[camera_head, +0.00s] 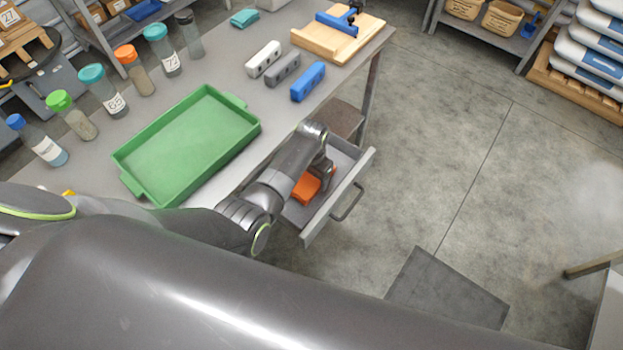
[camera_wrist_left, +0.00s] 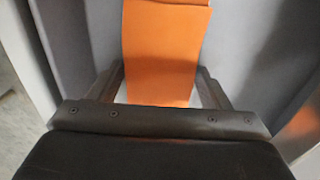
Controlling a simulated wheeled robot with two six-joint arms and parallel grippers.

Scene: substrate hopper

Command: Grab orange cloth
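The orange cloth (camera_head: 306,188) lies in the open grey drawer (camera_head: 345,195) under the workbench. My left gripper (camera_head: 327,172) reaches down into the drawer over the cloth and hides part of it. In the left wrist view the cloth (camera_wrist_left: 160,50) runs between the two spread fingers of my left gripper (camera_wrist_left: 160,78). The fingertips lie close to its two side edges; whether they touch it is unclear. My right gripper is not in view.
A green tray (camera_head: 190,140) stands on the workbench, left of the drawer. White, grey and blue blocks (camera_head: 308,82) and several capped bottles stand farther back. The drawer walls are close around my gripper. The floor to the right is mostly clear, with a dark mat (camera_head: 445,290).

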